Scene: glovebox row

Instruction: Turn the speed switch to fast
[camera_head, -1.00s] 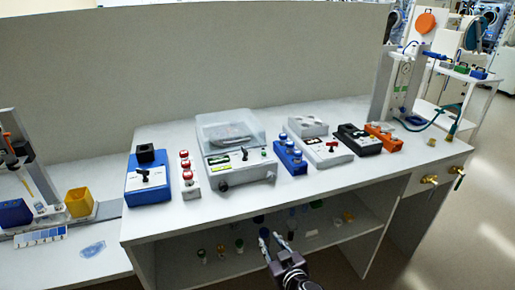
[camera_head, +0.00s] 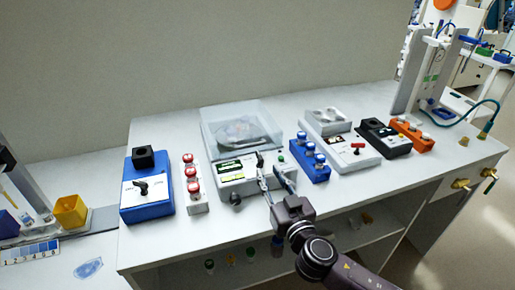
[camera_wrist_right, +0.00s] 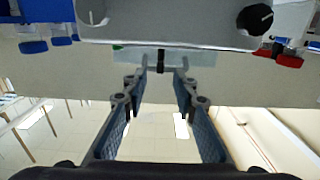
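A white device with a clear lid (camera_head: 240,130) stands mid-bench. Its front panel carries a labelled plate and an upright black lever switch (camera_head: 260,161). My right gripper (camera_head: 271,178) is at the front of this device, its fingers apart and pointing at the panel. In the right wrist view, which looks upside down, the black lever (camera_wrist_right: 160,62) shows between the open fingertips (camera_wrist_right: 162,72); I cannot tell whether they touch it. The lettering is too small to read, so the lever's setting is unclear. My left gripper is not in view.
A round black knob (camera_head: 236,199) sits on the device's lower front. A blue box with a black switch (camera_head: 147,190) and a red-capped vial rack (camera_head: 194,185) stand left.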

